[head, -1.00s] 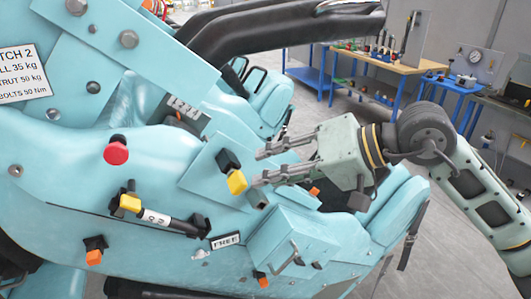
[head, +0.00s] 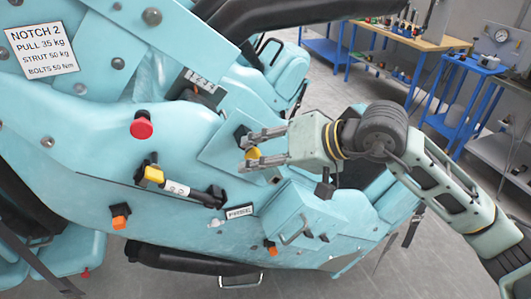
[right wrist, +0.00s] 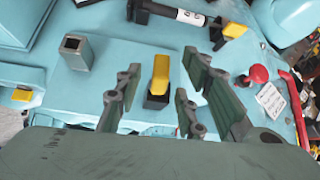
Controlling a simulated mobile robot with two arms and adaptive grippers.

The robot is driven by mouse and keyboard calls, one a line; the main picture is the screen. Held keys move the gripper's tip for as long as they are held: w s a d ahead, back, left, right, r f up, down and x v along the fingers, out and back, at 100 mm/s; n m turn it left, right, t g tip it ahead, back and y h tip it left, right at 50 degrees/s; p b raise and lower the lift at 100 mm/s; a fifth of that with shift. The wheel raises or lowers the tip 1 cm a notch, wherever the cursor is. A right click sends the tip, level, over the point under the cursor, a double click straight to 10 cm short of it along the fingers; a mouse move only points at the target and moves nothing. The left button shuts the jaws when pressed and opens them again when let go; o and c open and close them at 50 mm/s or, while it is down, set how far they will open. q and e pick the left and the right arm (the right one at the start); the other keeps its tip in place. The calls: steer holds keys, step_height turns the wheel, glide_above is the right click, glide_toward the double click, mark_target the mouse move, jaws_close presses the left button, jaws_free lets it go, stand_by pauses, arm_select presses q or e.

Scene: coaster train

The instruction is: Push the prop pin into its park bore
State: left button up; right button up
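A yellow handle (head: 252,153) on a black block (head: 241,137) stands on the turquoise plate, and I take it for the prop pin. In the right wrist view the yellow handle (right wrist: 161,72) stands upright. My right gripper (head: 246,154) is open, its fingers on either side of the handle. The right wrist view shows a gap between each finger and the handle. A hollow square grey socket (right wrist: 76,52) stands apart on the same plate, possibly the park bore; I cannot tell. My left gripper is not in view.
A red knob (head: 141,125) and a black-and-white strut (head: 180,190) with a yellow handle (head: 151,174) lie left of the gripper. A box with a handle (head: 298,222) juts out below it. Workbenches (head: 405,45) stand behind at right.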

jaws_close()
stand_by(0.5)
